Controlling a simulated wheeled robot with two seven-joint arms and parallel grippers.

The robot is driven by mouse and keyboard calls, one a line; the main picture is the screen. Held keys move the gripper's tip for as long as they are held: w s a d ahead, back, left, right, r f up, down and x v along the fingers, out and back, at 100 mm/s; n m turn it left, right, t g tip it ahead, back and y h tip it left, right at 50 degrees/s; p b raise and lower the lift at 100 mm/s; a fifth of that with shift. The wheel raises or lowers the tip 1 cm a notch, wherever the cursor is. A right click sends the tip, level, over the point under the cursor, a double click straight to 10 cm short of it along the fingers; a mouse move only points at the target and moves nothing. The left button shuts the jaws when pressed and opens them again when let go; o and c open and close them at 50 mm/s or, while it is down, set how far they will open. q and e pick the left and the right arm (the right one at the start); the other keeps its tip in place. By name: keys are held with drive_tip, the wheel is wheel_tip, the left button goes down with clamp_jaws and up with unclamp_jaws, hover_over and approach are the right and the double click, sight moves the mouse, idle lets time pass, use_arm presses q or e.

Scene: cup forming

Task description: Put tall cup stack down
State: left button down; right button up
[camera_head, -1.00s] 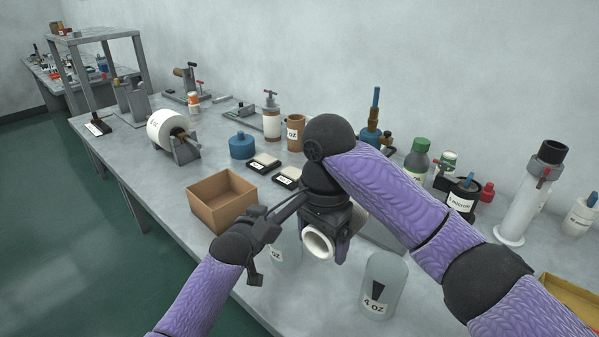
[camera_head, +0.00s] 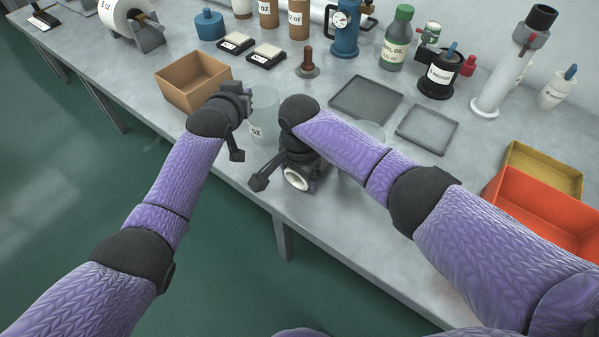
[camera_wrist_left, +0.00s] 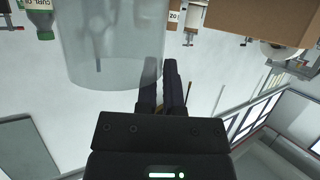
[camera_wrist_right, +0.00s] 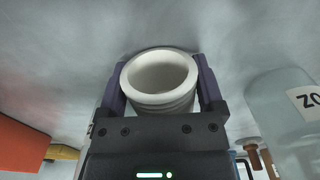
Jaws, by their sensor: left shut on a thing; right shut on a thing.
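A stack of white paper cups (camera_head: 297,178) lies in my right gripper (camera_head: 300,172), its open mouth showing in the head view. In the right wrist view the ribbed, nested cups (camera_wrist_right: 160,102) sit between both fingers, which press on the sides. The stack is near the table's front edge; whether it touches the table cannot be told. My left gripper (camera_head: 247,97) is at the upper left of a clear cylinder (camera_head: 262,112) with an OZ label. In the left wrist view its fingers are close together on the wall of the clear cylinder (camera_wrist_left: 108,45).
An open cardboard box (camera_head: 193,82) stands left of the clear cylinder. A second clear cylinder (camera_head: 374,131) is partly hidden behind my right arm. Two flat grey trays (camera_head: 366,101) lie behind it. A red bin (camera_head: 545,212) and yellow box (camera_head: 543,171) are at right.

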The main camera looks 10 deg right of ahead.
drive_tip(key=shift+f, duration=0.15)
drive_tip(key=o, duration=1.2)
drive_tip(key=shift+c, duration=0.2)
wheel_tip(320, 180, up, 12)
drive_tip(key=s+a+t+h, duration=0.1)
drive_tip(key=s+a+f+t+h, duration=0.1)
drive_tip(key=a+t+h, duration=0.1)
drive_tip(key=shift+s+f, duration=0.1)
drive_tip(key=shift+s, duration=0.2)
drive_tip(key=x, duration=1.1)
drive_tip(key=shift+w+d+f, duration=0.1)
drive_tip(key=shift+w+d, duration=0.05)
drive_tip(key=shift+d, duration=0.2)
